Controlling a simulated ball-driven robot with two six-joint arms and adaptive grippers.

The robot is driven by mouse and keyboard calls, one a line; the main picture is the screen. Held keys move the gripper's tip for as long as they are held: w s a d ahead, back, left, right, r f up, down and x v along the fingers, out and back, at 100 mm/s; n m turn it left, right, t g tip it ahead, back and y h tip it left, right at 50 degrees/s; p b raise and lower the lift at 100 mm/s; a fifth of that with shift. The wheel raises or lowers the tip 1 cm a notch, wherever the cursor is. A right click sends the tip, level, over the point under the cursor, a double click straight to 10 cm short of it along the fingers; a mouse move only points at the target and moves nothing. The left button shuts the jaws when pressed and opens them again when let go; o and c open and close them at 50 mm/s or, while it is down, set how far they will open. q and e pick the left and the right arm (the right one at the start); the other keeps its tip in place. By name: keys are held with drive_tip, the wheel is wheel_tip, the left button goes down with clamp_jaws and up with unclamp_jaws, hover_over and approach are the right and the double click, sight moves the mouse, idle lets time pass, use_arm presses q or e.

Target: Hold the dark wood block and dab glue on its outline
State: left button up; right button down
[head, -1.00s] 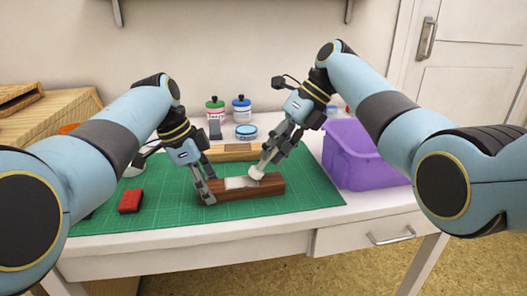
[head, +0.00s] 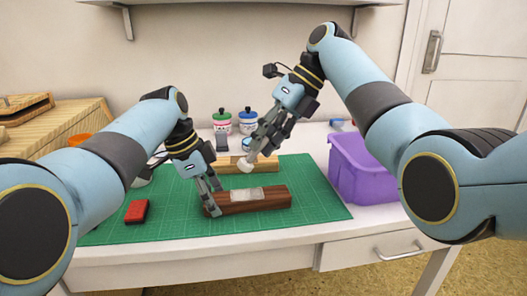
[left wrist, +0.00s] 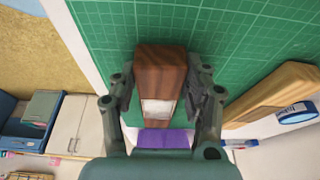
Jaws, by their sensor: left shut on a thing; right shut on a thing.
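The dark wood block (head: 274,199) lies on the green cutting mat, with a pale rectangular outline patch (head: 246,195) on its top. My left gripper (head: 212,206) is shut on the block's left part. In the left wrist view, its fingers stand on both sides of the dark block (left wrist: 160,70), and the pale patch (left wrist: 158,108) shows between them. My right gripper (head: 256,153) is shut on a small white-tipped dabber (head: 244,166). The dabber hangs above and behind the block, apart from it. Its upper part is hidden by the fingers.
A light wood block (head: 265,165) lies behind on the mat (head: 310,205). A red pad (head: 137,211) is at the left. A purple bin (head: 360,175) stands at the right.

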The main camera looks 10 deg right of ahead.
drive_tip(key=shift+r, duration=1.1)
drive_tip(key=d+v, duration=0.1)
drive_tip(key=v, duration=0.5)
drive_tip(key=shift+a+f, duration=0.2)
drive_tip(key=shift+f, duration=1.2)
drive_tip(key=shift+a+f, duration=0.2)
drive_tip(key=shift+f, duration=1.2)
